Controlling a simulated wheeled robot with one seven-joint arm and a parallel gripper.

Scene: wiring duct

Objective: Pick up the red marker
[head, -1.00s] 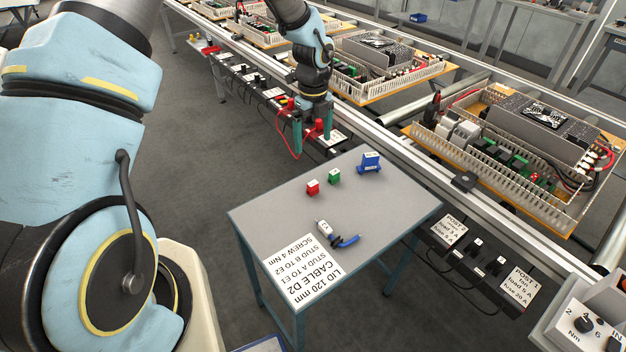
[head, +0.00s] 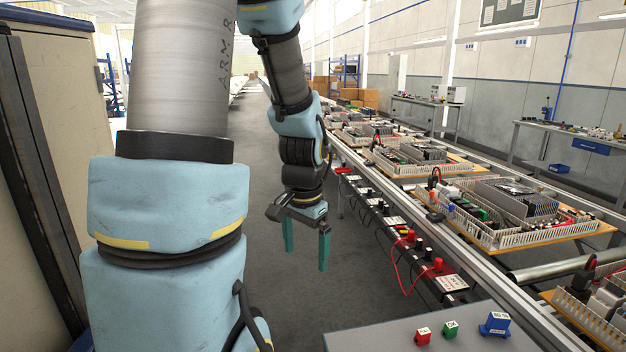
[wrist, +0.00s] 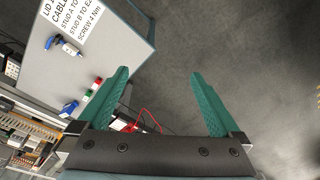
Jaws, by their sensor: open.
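The red marker (head: 423,335) is a small red block with a white label on top. It stands on the grey table (head: 370,338) at the bottom of the head view, left of a green block (head: 451,328) and a larger blue block (head: 495,324). The same red block shows in the wrist view (wrist: 98,80), left of my left finger. My gripper (head: 307,260) is open and empty. It hangs over the floor, left of the rail and beyond the table, well apart from the red marker. Both teal fingers show in the wrist view (wrist: 159,74).
A red cable (head: 400,270) loops between red plugs on the black strip along the conveyor rail. Boards with wiring ducts (head: 510,212) line the conveyor. A blue-tipped tool (wrist: 62,46) and a printed sheet lie on the table. Grey floor is clear under my gripper.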

